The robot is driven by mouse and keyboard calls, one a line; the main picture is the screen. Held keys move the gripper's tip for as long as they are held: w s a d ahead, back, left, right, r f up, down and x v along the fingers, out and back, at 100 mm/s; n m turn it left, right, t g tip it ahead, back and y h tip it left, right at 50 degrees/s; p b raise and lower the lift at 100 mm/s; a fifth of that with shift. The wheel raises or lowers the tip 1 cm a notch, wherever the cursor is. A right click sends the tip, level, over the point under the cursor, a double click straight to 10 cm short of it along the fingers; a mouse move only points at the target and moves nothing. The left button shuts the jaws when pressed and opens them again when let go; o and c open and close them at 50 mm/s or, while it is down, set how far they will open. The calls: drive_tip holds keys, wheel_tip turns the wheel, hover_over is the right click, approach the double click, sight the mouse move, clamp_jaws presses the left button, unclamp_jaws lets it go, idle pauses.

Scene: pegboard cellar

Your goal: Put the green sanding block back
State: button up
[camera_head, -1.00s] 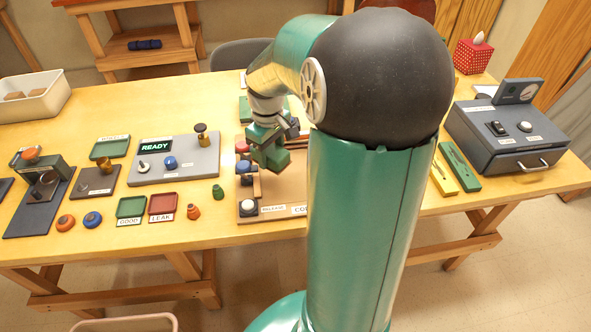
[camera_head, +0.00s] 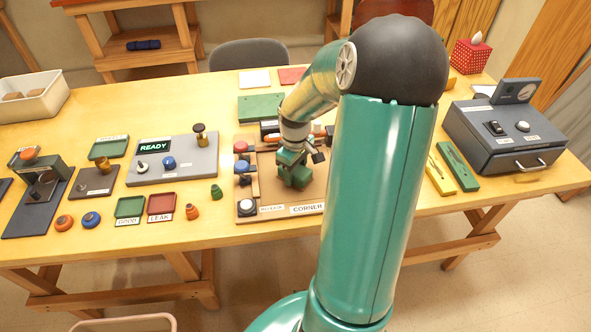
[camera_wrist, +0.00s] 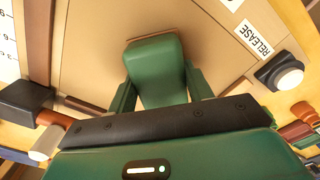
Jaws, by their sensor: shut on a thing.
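My gripper (camera_head: 291,160) is shut on the green sanding block (camera_head: 296,178), over the brown board marked RELEASE and CORNER (camera_head: 280,199). In the wrist view the green sanding block (camera_wrist: 155,68) sits between the two green fingers of my gripper (camera_wrist: 158,92), with its far end sticking out over the bare board (camera_wrist: 95,60). I cannot tell whether the block touches the board or hangs just above it. My arm hides the board's right part.
A white button (camera_head: 247,206) stands at the board's front left corner, with red and blue knobs (camera_head: 242,166) behind it. A flat green rectangular piece (camera_head: 261,107) lies behind the board. A grey box (camera_head: 507,133) stands at the right.

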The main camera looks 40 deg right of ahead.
drive_tip(key=shift+f, duration=0.15)
drive_tip(key=o, duration=1.1)
wheel_tip(320, 180, up, 12)
drive_tip(key=s+a+r+t+h, duration=0.1)
drive_tip(key=a+r, duration=0.3)
drive_tip(key=a, duration=0.4)
drive_tip(key=s+a+r+t+h, duration=0.1)
drive_tip(key=a+r, duration=0.3)
drive_tip(key=a, duration=0.3)
drive_tip(key=s+a+r+m+t+y, duration=0.2)
drive_tip(key=s+a, duration=0.6)
drive_tip(key=a, duration=0.4)
drive_tip(key=shift+s+t, duration=0.25)
drive_tip(key=shift+t, duration=0.55)
drive_tip(key=shift+r, duration=0.1)
